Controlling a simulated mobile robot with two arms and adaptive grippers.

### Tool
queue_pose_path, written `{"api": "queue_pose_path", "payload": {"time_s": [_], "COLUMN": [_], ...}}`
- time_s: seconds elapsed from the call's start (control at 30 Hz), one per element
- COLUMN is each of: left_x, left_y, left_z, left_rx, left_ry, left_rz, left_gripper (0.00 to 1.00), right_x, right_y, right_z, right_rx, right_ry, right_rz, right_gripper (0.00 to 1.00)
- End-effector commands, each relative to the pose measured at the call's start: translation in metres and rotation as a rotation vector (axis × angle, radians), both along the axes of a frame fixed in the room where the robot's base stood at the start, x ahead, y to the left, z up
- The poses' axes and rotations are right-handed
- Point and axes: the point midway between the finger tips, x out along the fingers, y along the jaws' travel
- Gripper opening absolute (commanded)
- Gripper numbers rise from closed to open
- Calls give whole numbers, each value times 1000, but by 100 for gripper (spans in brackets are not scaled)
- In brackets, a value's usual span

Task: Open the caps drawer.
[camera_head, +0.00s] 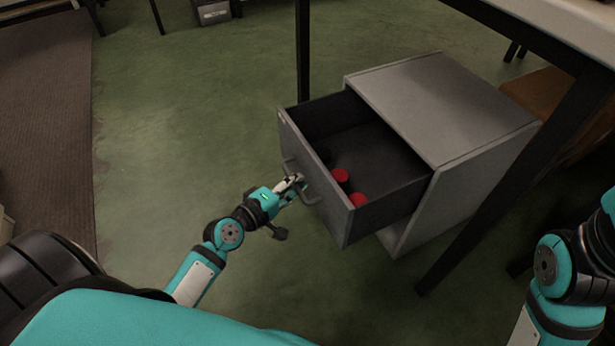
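The caps drawer (332,209) is pulled well out of a grey cabinet (440,105). Two red caps (340,174) show on its dark floor, close to the front panel. A grey bar handle (312,190) is on the drawer's front. My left gripper (296,182) is at this handle, with its fingers on or right beside the bar. The fingers are small here, and I cannot tell whether they are closed around it. My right arm shows at the lower right, but its gripper is out of view.
A table with dark legs (455,225) stands over the cabinet's right side. Another dark leg (303,50) rises behind the drawer. A brown box (545,95) is right of the cabinet. The green floor left of the drawer is clear.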

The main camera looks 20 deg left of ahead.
Motion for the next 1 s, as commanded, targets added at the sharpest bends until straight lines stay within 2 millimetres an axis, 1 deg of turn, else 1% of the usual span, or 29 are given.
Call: {"api": "queue_pose_path", "payload": {"time_s": [0.13,0.47,0.5,0.7,1.0], "left_x": [-4,-4,-4,-4,-6], "left_y": [3,3,3,3,4], "left_z": [1,1,1,1,1], "left_rx": [4,3,3,2,1], "left_ry": [-2,-2,-2,-1,0], "left_rz": [-2,-2,-2,0,0], "left_gripper": [0,0,9,34,34], "right_x": [0,-1,-1,-2,-2], "right_y": [0,0,0,0,-1], "right_z": [0,1,1,1,2], "right_rx": [0,1,1,1,3], "right_ry": [-2,-2,-2,-4,-6], "right_rz": [0,0,0,0,0], "right_gripper": [40,40,40,40,40]}}
